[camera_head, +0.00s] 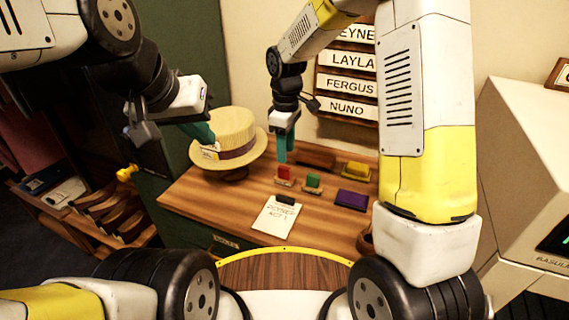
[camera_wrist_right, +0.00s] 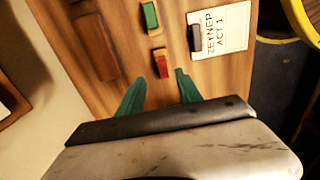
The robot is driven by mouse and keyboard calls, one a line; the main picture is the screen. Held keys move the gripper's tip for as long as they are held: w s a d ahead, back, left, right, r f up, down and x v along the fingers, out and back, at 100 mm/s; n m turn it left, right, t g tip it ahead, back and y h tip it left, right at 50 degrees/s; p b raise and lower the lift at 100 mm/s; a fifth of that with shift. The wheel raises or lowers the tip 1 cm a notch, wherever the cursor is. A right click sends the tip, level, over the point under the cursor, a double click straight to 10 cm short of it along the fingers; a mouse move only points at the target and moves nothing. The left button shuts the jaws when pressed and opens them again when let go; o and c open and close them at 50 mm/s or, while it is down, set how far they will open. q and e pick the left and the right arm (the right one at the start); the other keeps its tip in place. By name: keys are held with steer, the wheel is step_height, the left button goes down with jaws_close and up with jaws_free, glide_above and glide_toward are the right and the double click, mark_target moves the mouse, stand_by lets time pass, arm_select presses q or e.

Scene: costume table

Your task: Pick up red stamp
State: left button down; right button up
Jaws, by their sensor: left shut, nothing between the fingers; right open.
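The red stamp (camera_head: 284,173) stands on the wooden table (camera_head: 205,200), with a light wooden base. In the right wrist view the red stamp (camera_wrist_right: 161,65) lies just beyond and between the two green fingertips. My right gripper (camera_head: 285,158) is above it in the head view, pointing down, and its fingers (camera_wrist_right: 158,83) are open and empty. My left gripper (camera_head: 208,140) is shut and empty, in front of the straw hat at the left.
A green stamp (camera_head: 313,181) stands close to the red one. A purple pad (camera_head: 352,200), a yellow stamp-like block (camera_head: 356,170) and a brown block (camera_head: 315,158) lie nearby. The straw hat (camera_head: 236,128) is at left.

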mark_target(284, 167)
steer(key=f, duration=0.7)
steer(key=shift+s+a+f, duration=0.2)
steer(key=shift+a+f, duration=0.05)
steer(key=shift+f, duration=0.05)
jaws_close()
